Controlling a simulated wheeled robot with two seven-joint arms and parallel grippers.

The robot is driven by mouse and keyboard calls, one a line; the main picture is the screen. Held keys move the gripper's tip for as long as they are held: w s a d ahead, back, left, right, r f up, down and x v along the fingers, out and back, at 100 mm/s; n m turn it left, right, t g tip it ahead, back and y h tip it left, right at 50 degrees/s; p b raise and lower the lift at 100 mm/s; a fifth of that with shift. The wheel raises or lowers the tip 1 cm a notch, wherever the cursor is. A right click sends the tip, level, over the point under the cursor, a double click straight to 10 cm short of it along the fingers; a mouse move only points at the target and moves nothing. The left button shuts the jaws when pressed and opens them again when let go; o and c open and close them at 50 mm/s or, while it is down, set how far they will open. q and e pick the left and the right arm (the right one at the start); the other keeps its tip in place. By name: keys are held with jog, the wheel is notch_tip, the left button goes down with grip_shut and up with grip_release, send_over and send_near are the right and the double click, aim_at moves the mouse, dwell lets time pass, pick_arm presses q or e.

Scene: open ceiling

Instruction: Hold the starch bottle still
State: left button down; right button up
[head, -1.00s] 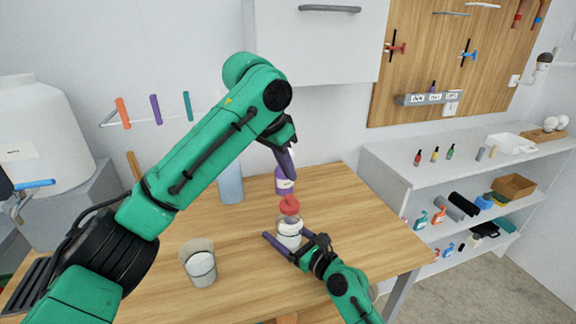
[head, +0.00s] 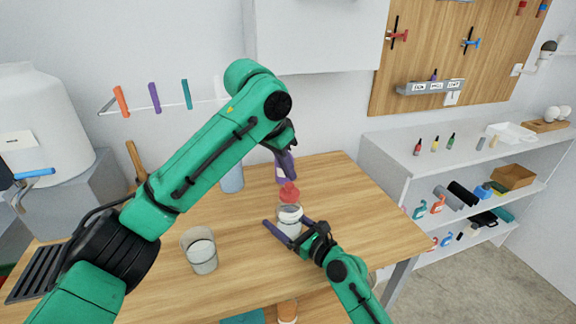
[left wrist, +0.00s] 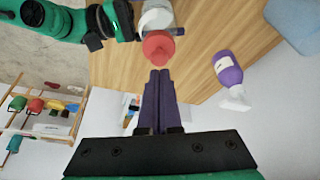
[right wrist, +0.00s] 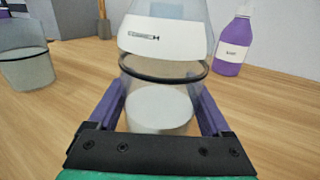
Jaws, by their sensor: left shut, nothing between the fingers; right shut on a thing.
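The starch bottle (head: 290,225) is clear with a red cap and white contents, and stands upright on the wooden table. My right gripper (head: 285,228) is shut around its lower body. In the right wrist view the bottle (right wrist: 160,65) is between the two purple fingers, with a white label and a dark band; the label is not readable. My left gripper (head: 288,178) is shut and empty just above the cap. In the left wrist view its closed fingertips (left wrist: 160,73) point at the red cap (left wrist: 158,46), very close; contact cannot be told.
A purple bottle (right wrist: 233,45) with a white label stands behind the starch bottle. A glass beaker (head: 201,252) with white contents stands at the left on the table. A bluish cylinder (head: 232,178) is at the back. A shelf unit (head: 400,150) is at the right.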

pick_arm(q)
jog(key=shift+f, duration=0.85)
jog(key=shift+r, duration=3.05)
pick_arm(e)
jog(key=o, duration=1.3)
